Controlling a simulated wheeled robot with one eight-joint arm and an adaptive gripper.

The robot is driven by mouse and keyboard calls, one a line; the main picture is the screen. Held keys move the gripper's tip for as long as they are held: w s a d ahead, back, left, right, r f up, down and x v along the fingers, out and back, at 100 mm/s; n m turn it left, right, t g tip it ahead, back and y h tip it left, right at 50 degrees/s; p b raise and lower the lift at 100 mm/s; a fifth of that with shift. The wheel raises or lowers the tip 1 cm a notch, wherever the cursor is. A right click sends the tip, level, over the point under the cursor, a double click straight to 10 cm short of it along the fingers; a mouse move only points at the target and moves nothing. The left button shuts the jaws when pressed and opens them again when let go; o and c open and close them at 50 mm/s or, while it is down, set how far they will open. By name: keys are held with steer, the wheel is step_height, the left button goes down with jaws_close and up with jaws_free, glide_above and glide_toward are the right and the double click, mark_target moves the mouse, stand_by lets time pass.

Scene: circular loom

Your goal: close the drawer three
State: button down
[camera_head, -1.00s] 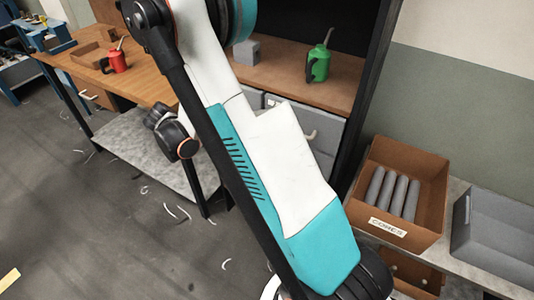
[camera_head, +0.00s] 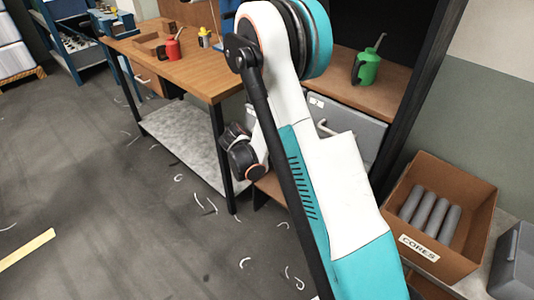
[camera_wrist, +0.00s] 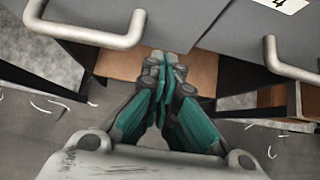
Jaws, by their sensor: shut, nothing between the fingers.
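In the wrist view, two grey drawer fronts with pale bar handles are side by side above my gripper (camera_wrist: 165,75). The right drawer (camera_wrist: 240,35) carries a white label with a 4. The left drawer (camera_wrist: 165,18) shows no number; I cannot tell how far it stands out. My gripper is shut and empty, its teal fingers together below the drawer fronts, between the two handles. In the head view, a grey drawer front (camera_head: 358,130) with a handle and a small unreadable label shows beside my arm, which partly hides the drawers. My gripper is hidden there.
A wooden workbench (camera_head: 205,72) with a red can (camera_head: 172,49) stands at the left. A green can (camera_head: 367,68) sits on the shelf above the drawers. A brown CORES box (camera_head: 475,218) and a grey bin (camera_head: 515,262) are at the right. The floor at left is mostly clear.

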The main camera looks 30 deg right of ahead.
steer(key=shift+w+d+r+b, duration=0.1)
steer(key=shift+w+d+b, duration=0.2)
steer(key=shift+d, duration=0.55)
steer(key=shift+w+d+r+b, duration=0.15)
steer(key=shift+w+d, duration=0.1)
steer(key=shift+d, duration=0.6)
steer(key=shift+f, duration=0.1)
steer(key=shift+w+d, duration=0.25)
steer(key=shift+d, duration=0.35)
steer(key=shift+w+d, duration=0.25)
steer(key=shift+d, duration=0.35)
